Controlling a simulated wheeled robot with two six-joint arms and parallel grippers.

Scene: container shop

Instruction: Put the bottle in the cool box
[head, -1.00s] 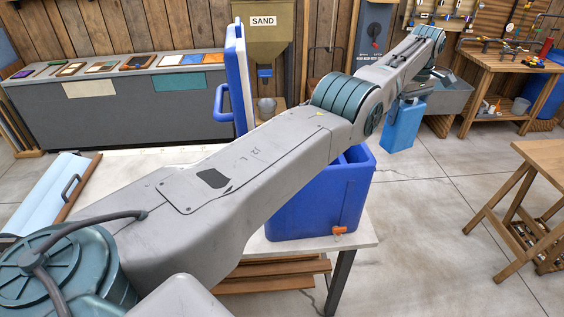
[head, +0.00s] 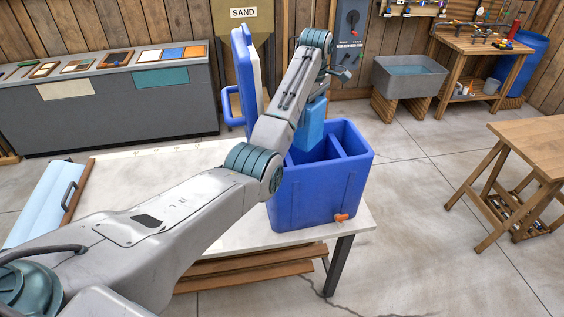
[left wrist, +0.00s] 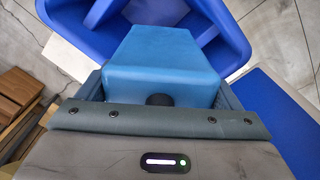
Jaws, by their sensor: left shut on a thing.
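The bottle (head: 311,127) is a light blue, block-shaped container. My left gripper (head: 318,92) is shut on its upper end and holds it upright over the cool box. The cool box (head: 318,194) is dark blue, stands open on the white table and has a divider inside. In the head view the bottle's lower end overlaps the left compartment; I cannot tell how far it is above or inside the rim. In the left wrist view the bottle (left wrist: 165,65) sits between the fingers, with the cool box (left wrist: 75,14) beyond it. My right gripper is not in view.
The raised lid (head: 242,75) stands upright at the cool box's back left. A wooden workbench (head: 535,140) stands right, and a grey sink (head: 408,85) behind, with clear floor between.

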